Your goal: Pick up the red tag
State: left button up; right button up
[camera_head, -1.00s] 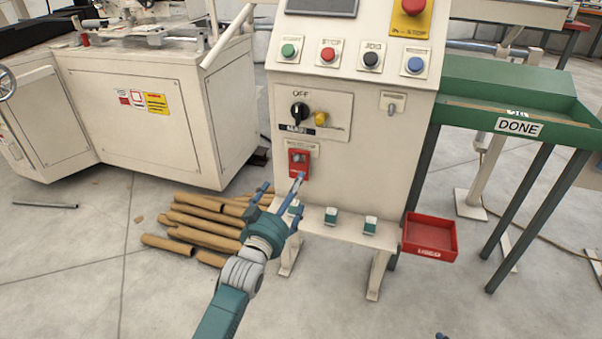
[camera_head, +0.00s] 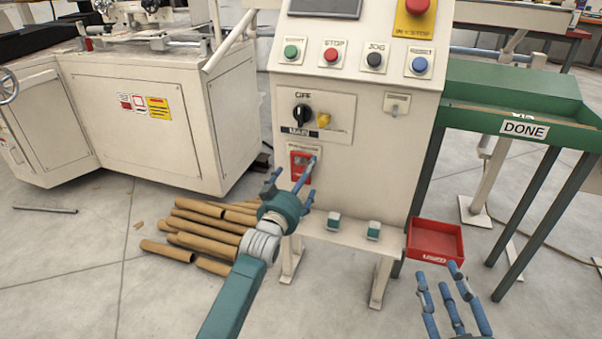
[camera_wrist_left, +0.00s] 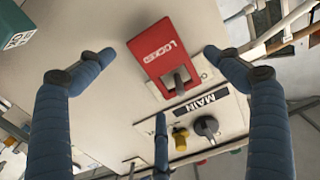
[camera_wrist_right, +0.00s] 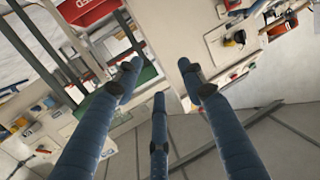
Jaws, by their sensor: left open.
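The red tag (camera_head: 299,160) hangs on the front of the cream control cabinet, below the OFF/MAIN switch. In the left wrist view the tag (camera_wrist_left: 158,52) reads LOCKED, and a grey metal piece shows at its lower edge. My left gripper (camera_head: 292,176) is open in front of the tag, with one finger crossing it in the head view. In the left wrist view its fingers (camera_wrist_left: 160,72) are spread around the tag, with no visible contact. My right gripper (camera_head: 440,278) is open and empty at the lower right, below the red bin; its fingers (camera_wrist_right: 159,75) also show in the right wrist view.
A black knob (camera_head: 301,114) and a yellow part (camera_head: 323,120) sit just above the tag. A ledge with small green blocks (camera_head: 373,231) lies below it. A red bin (camera_head: 435,240) and green DONE tray (camera_head: 524,129) stand right. Cardboard tubes (camera_head: 205,227) lie on the floor.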

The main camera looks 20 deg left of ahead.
pick_arm(q)
jog(key=shift+w, duration=1.05)
pick_arm(e)
jog(key=r, duration=0.1)
jog(key=r+t, duration=0.1)
jog(key=r, duration=0.1)
jog(key=r+t, duration=0.1)
jog(key=shift+w+a+r+y, duration=0.1)
jog(key=shift+a+r+y, duration=0.15)
jog(key=shift+a+y, duration=0.15)
pick_arm(q)
jog(key=shift+c, duration=0.5)
jog(key=c, duration=1.2)
jog(key=shift+r, duration=0.2)
pick_arm(e)
jog(key=shift+f, duration=0.1)
